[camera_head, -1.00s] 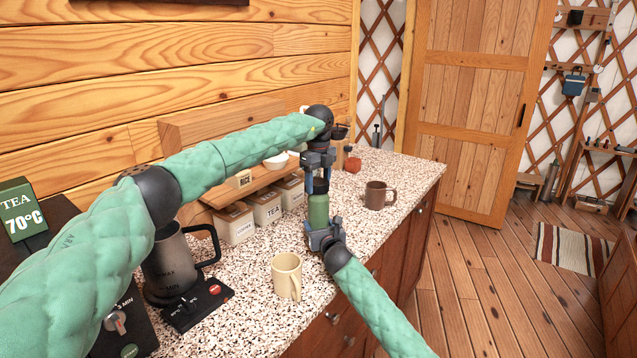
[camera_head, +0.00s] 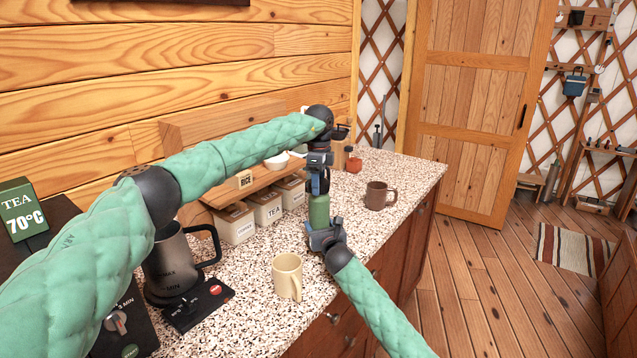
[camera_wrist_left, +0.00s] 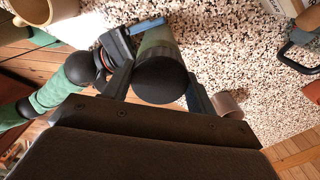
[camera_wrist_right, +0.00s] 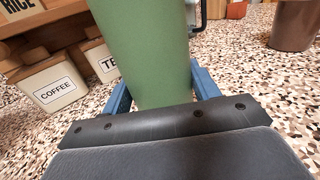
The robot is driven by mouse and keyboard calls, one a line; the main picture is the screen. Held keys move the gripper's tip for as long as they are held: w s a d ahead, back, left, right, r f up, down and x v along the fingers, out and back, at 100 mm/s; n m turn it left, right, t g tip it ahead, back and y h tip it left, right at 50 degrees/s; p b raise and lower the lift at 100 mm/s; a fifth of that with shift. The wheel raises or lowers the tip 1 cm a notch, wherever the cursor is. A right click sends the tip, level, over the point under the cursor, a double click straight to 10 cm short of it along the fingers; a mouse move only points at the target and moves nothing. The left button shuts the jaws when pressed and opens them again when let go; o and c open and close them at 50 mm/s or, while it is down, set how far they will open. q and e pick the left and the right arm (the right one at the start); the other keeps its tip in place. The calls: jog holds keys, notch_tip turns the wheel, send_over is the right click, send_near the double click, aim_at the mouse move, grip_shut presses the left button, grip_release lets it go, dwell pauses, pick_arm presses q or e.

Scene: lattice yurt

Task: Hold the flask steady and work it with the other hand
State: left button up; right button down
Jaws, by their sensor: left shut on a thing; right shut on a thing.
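The green flask (camera_head: 319,211) stands upright at the counter, between my two grippers. My left gripper (camera_head: 318,184) comes down from above and is shut on the flask's dark cap (camera_wrist_left: 160,80), which shows from the top in the left wrist view. My right gripper (camera_head: 322,232) is shut around the lower body of the flask, which also shows close up in the right wrist view (camera_wrist_right: 150,50). The flask's base is hidden behind my right gripper, so I cannot tell whether it touches the counter.
A cream mug (camera_head: 287,275) stands in front of the flask and a brown mug (camera_head: 378,196) to its right. A kettle (camera_head: 172,265) on its base is at the left. Labelled canisters (camera_head: 234,222) line the back under a small shelf. Speckled counter (camera_head: 410,175) is clear at the far right.

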pick_arm(q)
jog(key=shift+r, duration=0.4)
jog(key=shift+r, duration=0.3)
jog(key=shift+r, duration=0.5)
jog(key=shift+r, duration=1.95)
pick_arm(e)
jog(key=shift+r, duration=0.1)
jog(key=shift+c, duration=1.5)
grip_release()
